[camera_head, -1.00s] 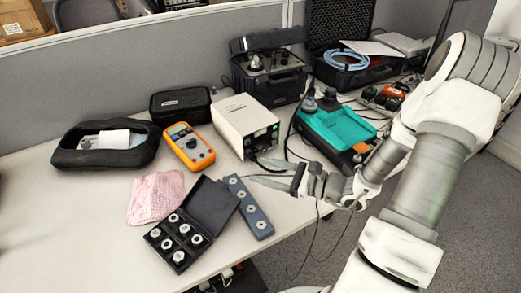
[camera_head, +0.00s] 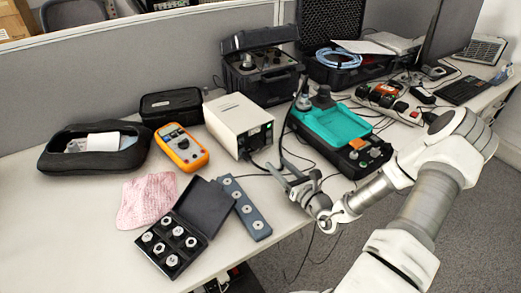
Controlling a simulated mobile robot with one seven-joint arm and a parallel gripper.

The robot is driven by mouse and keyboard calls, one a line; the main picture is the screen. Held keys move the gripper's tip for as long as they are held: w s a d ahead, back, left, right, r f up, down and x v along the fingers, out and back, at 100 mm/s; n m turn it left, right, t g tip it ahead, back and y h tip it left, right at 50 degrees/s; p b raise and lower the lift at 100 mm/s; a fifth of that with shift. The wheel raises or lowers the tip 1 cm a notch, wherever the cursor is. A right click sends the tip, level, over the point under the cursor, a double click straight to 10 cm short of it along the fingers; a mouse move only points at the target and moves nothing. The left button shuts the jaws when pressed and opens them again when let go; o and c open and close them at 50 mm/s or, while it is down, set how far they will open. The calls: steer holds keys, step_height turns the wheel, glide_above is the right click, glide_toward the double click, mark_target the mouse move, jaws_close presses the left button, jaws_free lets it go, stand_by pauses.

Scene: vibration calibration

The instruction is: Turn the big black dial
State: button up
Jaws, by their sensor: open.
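A black and teal instrument (camera_head: 331,124) stands at the table's front edge, right of centre. Small dark knobs (camera_head: 374,152) show at its right front corner. A black-cased instrument (camera_head: 262,85) at the back has an open lid and round dark knobs (camera_head: 247,62) on its panel. I cannot tell for sure which knob is the big black dial. My gripper (camera_head: 279,167) is open and empty, to the left of the teal instrument and in front of the white box. It appears apart from every knob.
The white box (camera_head: 238,120), yellow multimeter (camera_head: 181,148), grey strip (camera_head: 243,208) and black case of round pieces (camera_head: 169,243) lie to the left. Loose cables run near my gripper. An open foam-lined case (camera_head: 335,75) stands behind.

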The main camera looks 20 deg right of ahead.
mark_target(260, 147)
steer(key=b+x, duration=0.1)
steer(key=x, duration=0.9)
steer(key=shift+w+b, duration=0.15)
steer(key=shift+b, duration=0.15)
jaws_close()
